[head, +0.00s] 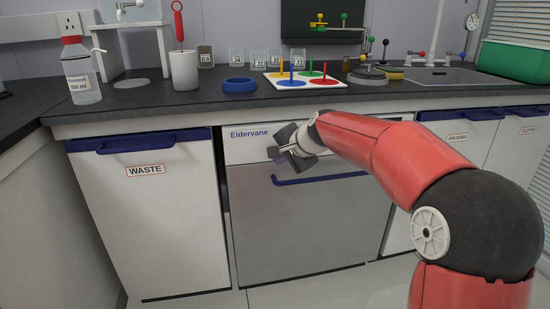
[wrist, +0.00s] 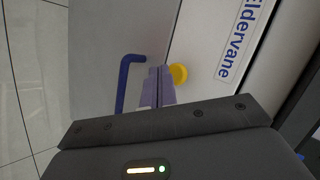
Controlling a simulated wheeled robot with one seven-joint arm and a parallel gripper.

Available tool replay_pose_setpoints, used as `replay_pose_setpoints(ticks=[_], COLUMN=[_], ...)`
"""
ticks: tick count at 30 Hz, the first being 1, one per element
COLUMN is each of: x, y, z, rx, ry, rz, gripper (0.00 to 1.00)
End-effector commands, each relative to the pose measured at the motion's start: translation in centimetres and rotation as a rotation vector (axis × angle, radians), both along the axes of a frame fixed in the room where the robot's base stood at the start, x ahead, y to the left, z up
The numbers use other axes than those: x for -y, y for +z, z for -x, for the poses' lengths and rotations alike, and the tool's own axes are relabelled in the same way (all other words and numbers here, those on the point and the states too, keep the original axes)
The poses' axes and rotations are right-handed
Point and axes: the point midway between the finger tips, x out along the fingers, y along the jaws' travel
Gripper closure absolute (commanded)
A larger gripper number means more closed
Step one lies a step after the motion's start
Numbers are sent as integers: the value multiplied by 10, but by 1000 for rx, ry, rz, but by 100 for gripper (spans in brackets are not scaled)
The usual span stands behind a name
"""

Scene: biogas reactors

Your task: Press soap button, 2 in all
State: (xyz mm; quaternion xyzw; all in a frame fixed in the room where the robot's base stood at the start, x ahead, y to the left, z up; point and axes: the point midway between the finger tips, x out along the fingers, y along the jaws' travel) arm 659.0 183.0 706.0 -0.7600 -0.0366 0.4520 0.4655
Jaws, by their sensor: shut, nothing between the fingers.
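A round yellow button (wrist: 179,74) sits on the pale front panel of the machine labelled Eldervane, and no label marks it as soap. My gripper (wrist: 158,72) is shut and empty, its fingertips right beside the button in the wrist view. I cannot tell whether they touch it. In the head view my gripper (head: 274,153) is in front of the Eldervane panel (head: 245,145), and the button is hidden there by the gripper.
A blue handle (head: 320,178) runs across the Eldervane door below the panel. To its left is a WASTE cabinet (head: 150,220). The dark counter above holds a bottle (head: 82,75), a blue ring dish (head: 239,85) and a coloured peg board (head: 305,79). The floor in front is partly clear.

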Motion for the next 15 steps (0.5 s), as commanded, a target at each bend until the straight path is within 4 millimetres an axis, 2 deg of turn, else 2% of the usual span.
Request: replay_pose_setpoints(ticks=[8,15], x=[0,7], y=[0,-3], z=[1,20], rx=[-1,2], ry=[0,-1], rz=[1,1], gripper=[100,100])
